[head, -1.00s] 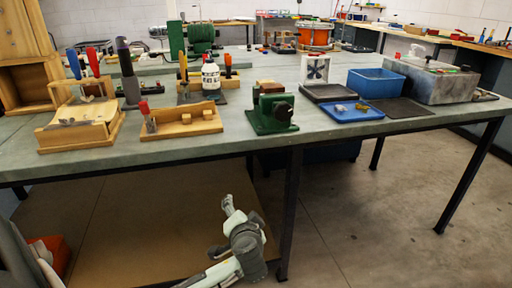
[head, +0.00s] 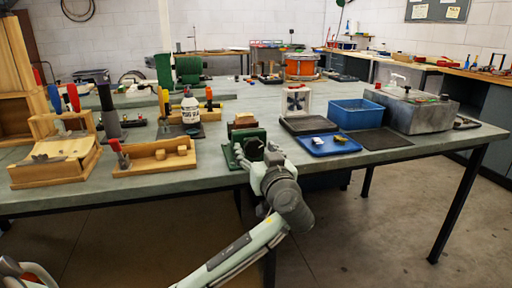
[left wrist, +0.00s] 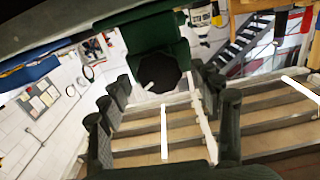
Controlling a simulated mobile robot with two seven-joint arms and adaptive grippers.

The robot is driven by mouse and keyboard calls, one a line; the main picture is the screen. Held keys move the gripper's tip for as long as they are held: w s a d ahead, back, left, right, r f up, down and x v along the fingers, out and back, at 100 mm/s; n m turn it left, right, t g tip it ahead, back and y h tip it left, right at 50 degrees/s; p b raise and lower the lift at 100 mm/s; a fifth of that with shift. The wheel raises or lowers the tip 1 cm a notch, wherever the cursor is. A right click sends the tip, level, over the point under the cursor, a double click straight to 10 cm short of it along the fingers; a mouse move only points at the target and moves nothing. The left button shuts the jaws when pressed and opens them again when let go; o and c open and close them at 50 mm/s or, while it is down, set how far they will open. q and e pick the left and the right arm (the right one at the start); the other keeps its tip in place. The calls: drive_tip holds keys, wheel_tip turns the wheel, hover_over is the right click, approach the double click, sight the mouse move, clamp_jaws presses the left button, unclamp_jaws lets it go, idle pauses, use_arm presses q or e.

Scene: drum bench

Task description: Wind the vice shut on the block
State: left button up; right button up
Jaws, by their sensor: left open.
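The green vice (head: 251,141) stands at the front edge of the bench. A brown wooden block (head: 243,119) shows at its top behind the front jaw; I cannot tell whether the jaws touch it. In the left wrist view the vice (left wrist: 158,38) is upper centre, with its dark round hub (left wrist: 152,72) and a small pale knob facing me. My left gripper (head: 256,160) is just in front of the vice and partly hides its front. In the left wrist view its fingers (left wrist: 160,80) are spread either side of the hub, with nothing held.
A wooden tray with a red-handled clamp (head: 160,158) lies left of the vice. A blue tray (head: 325,145), a blue bin (head: 357,113) and a grey tank (head: 412,112) are to the right. The floor before the bench is clear.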

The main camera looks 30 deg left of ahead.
use_arm(q)
drive_tip(key=shift+w+a, duration=0.2)
drive_tip(key=shift+a, duration=0.05)
drive_tip(key=c, duration=1.2)
drive_tip(key=shift+o, duration=0.2)
